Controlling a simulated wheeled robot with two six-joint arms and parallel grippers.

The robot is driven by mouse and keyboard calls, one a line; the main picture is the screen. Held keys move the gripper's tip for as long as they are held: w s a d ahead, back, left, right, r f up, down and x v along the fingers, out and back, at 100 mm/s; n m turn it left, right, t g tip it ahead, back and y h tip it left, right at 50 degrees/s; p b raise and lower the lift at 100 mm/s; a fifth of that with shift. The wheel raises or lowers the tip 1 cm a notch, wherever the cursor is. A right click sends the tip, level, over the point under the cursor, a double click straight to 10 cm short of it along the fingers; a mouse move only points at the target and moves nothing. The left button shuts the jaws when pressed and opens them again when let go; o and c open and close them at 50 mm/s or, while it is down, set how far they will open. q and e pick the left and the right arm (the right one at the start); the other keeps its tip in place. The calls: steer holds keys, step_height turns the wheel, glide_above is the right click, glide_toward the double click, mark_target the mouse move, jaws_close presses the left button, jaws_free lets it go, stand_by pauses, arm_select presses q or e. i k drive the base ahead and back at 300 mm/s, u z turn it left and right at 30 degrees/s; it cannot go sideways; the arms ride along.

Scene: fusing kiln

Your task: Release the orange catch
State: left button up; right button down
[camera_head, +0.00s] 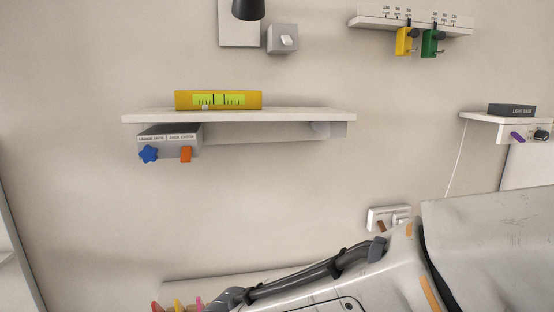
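The orange catch (186,154) is a small upright tab on the front of a grey box (168,135) fixed under the left end of a white wall shelf (240,116). A blue star-shaped knob (148,154) sits on the same box, left of the catch. Lettering runs along the box's upper front edge, too small to read surely. Neither of my grippers is in view, and nothing touches the catch.
A yellow level-like block (218,100) lies on the shelf. A grey switch (283,40), a rack (414,18) with yellow (403,42) and green (430,43) pieces, and a small right shelf (497,118) are on the wall. My white arm link covers the lower right.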

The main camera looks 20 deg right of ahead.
mark_target(186, 154)
steer(key=z, duration=0.85)
steer(key=i, duration=0.5)
steer(key=z, duration=0.05)
